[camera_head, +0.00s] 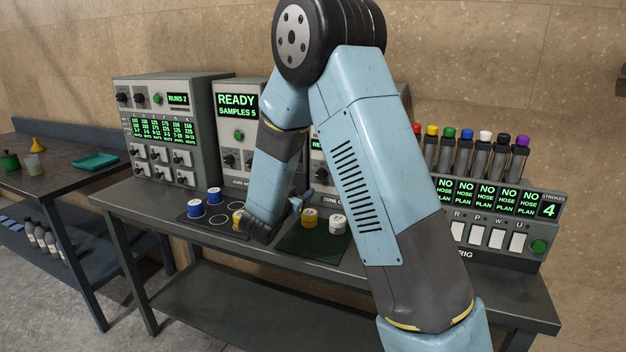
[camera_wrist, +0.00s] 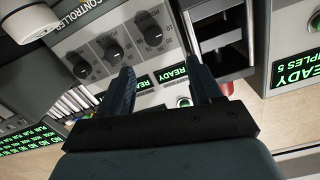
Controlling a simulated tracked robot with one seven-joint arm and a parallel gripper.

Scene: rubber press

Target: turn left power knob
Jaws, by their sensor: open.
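My gripper (camera_wrist: 162,72) is open and empty in the wrist view, its two dark fingers apart in front of a grey controller panel. Three round black knobs show on this panel: one at the upper right (camera_wrist: 148,32), one in the middle (camera_wrist: 112,52) and one at the lower left (camera_wrist: 81,68). They lie beyond the left finger, apart from the fingers as far as I can see. In the head view, my arm hides most of this controller (camera_head: 318,170).
The "READY SAMPLES 5" unit (camera_head: 240,125) and the "RUNS 2" unit (camera_head: 160,120) stand to the left. Blue-ringed pucks (camera_head: 195,208) and yellow and white pucks (camera_head: 309,217) sit on the bench near my wrist. A rig with coloured bottles (camera_head: 500,220) stands right.

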